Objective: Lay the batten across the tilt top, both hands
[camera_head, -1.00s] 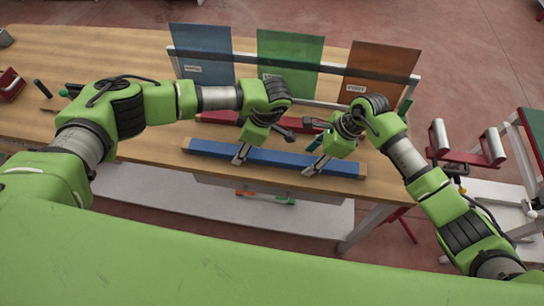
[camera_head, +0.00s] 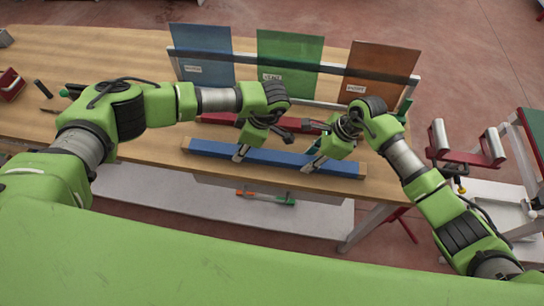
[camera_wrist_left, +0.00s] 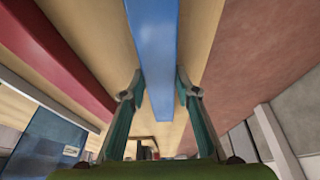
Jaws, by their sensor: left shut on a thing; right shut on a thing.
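The batten is a long blue bar (camera_head: 275,157) with bare wooden ends, lying near the front edge of the wooden workbench (camera_head: 90,60). My left gripper (camera_head: 241,153) is shut on it left of its middle. In the left wrist view, the two fingers (camera_wrist_left: 160,92) stand on either side of the blue bar (camera_wrist_left: 157,40). My right gripper (camera_head: 313,163) is shut on the bar right of its middle. A green-topped stand (camera_head: 537,130), perhaps the tilt top, is cut off at the right edge.
A red bar (camera_head: 222,118) lies behind the batten. Blue (camera_head: 203,52), green (camera_head: 290,60) and brown (camera_head: 382,72) panels stand in a rack at the bench's back. A red stand with pale rollers (camera_head: 466,156) is at the right, beyond the bench end.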

